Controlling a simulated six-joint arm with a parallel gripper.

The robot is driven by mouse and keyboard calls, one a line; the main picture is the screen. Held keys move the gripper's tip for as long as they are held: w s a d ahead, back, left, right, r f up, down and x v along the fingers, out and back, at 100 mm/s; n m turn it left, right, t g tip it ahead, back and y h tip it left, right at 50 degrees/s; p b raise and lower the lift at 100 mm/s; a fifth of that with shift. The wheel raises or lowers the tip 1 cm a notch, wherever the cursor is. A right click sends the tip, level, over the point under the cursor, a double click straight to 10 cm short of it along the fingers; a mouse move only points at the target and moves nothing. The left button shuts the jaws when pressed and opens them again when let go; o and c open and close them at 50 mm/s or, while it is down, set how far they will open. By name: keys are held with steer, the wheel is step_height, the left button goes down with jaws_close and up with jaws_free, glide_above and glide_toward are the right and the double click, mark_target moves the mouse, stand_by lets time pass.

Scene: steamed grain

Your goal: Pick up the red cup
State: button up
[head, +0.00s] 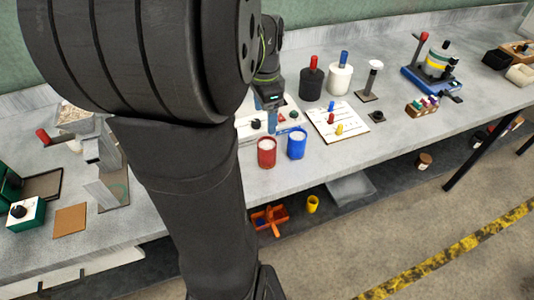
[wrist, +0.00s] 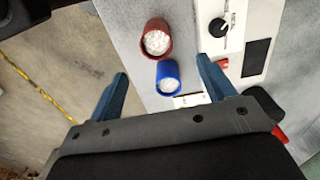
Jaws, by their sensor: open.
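The red cup (head: 266,152) stands upright near the front edge of the bench in the head view, with pale contents. It also shows in the wrist view (wrist: 156,42), seen from above. A blue cup (head: 297,144) stands close on its right in the head view; in the wrist view the blue cup (wrist: 168,78) lies nearer my gripper than the red one. My gripper (wrist: 165,82) is open, its two blue fingers spread on either side of the blue cup's direction, with nothing visibly held. In the head view my arm hides part of the bench.
Behind the cups are a white device with a black knob (wrist: 218,27) and a white board (head: 338,122) with coloured pegs. Black and white canisters (head: 340,79) stand farther back. The bench's front edge is close to the cups. An orange tray (head: 270,218) and yellow cup (head: 313,204) sit below.

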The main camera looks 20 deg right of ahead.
mark_target(265, 139)
step_height(265, 139, down, 10)
steer(key=shift+r, duration=0.1)
steer(key=shift+s+d+f, duration=0.1)
steer(key=shift+s+f, duration=0.1)
steer(key=shift+f, duration=1.1)
steer(key=shift+s+d+f, duration=0.1)
steer(key=shift+s+f, duration=0.1)
steer(key=shift+f, duration=1.1)
steer(key=c, duration=1.1)
steer(key=shift+r, duration=0.1)
